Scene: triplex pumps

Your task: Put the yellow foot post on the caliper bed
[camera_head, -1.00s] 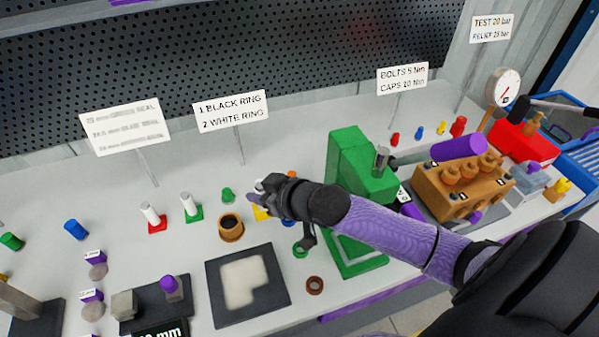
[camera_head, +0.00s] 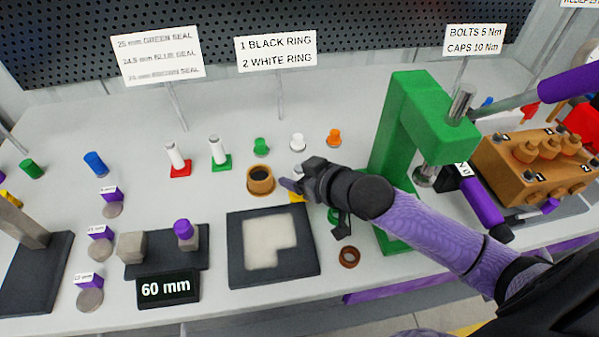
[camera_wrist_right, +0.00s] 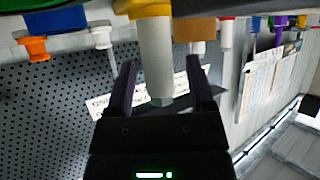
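The yellow foot post shows in the right wrist view as a white post (camera_wrist_right: 157,60) with a yellow foot (camera_wrist_right: 150,9). In the head view, its yellow foot (camera_head: 297,197) peeks out under my right gripper (camera_head: 291,184), which hides much of the post. In the right wrist view, my right gripper (camera_wrist_right: 160,88) is open, with a finger on each side of the post and gaps visible. The caliper bed appears to be the dark plate (camera_head: 203,262) with a grey block (camera_head: 131,247), a purple-topped grey piece (camera_head: 186,235) and a 60 mm display (camera_head: 166,288). My left gripper is out of view.
Red-footed (camera_head: 178,160) and green-footed (camera_head: 219,153) white posts stand behind the caliper. A brown cup (camera_head: 260,180) stands left of my right gripper. A dark mat (camera_head: 238,272) with a pale patch lies in front. A green press (camera_head: 393,150) stands to the right.

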